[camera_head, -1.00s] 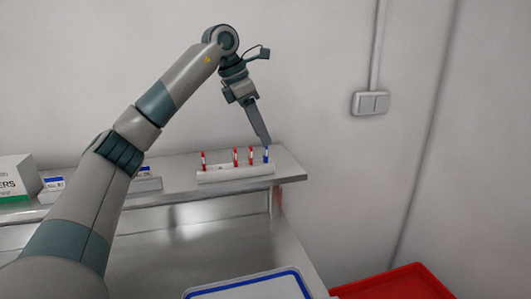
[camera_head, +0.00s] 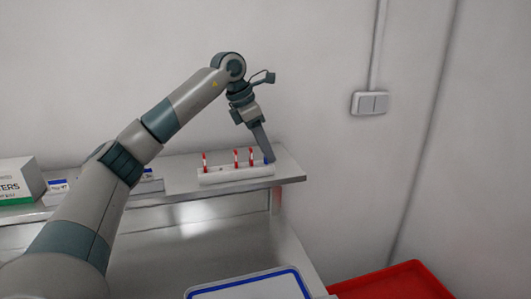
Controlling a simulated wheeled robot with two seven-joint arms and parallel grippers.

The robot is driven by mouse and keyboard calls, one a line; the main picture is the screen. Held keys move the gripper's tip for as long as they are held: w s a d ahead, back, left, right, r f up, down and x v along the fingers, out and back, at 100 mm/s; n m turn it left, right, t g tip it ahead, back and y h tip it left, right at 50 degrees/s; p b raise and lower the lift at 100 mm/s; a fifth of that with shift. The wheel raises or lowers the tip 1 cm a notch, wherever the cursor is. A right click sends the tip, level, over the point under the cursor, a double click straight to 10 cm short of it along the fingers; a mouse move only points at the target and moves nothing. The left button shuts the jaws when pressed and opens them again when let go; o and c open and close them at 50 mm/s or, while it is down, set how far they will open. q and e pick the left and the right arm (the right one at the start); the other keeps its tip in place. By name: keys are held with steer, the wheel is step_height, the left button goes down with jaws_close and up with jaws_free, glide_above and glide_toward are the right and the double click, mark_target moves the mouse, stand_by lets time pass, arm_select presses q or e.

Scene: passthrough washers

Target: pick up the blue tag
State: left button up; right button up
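The blue tag (camera_head: 266,161) is at the right end of a white rack (camera_head: 225,175) on the metal shelf. Only a small blue bit of it shows beside and below my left gripper's fingers. My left gripper (camera_head: 269,157) points down, with its fingertips right at the tag. The fingers show edge-on, so I cannot tell whether they are open or closed around the tag. Several red-and-white tags (camera_head: 236,158) stand upright in the same rack, to the left of the blue one. My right gripper is not in view.
The metal shelf (camera_head: 288,172) ends just right of the rack. A white and green box (camera_head: 18,182) and small blue-labelled holders (camera_head: 57,186) stand at its left. Below are a blue-rimmed white tray (camera_head: 245,284) and a red bin (camera_head: 390,284). The wall is close behind.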

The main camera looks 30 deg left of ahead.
arm_select(q)
steer(key=shift+d+f, duration=0.1)
steer(key=shift+f, duration=0.05)
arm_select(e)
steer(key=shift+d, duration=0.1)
arm_select(q)
jaws_close()
stand_by(0.5)
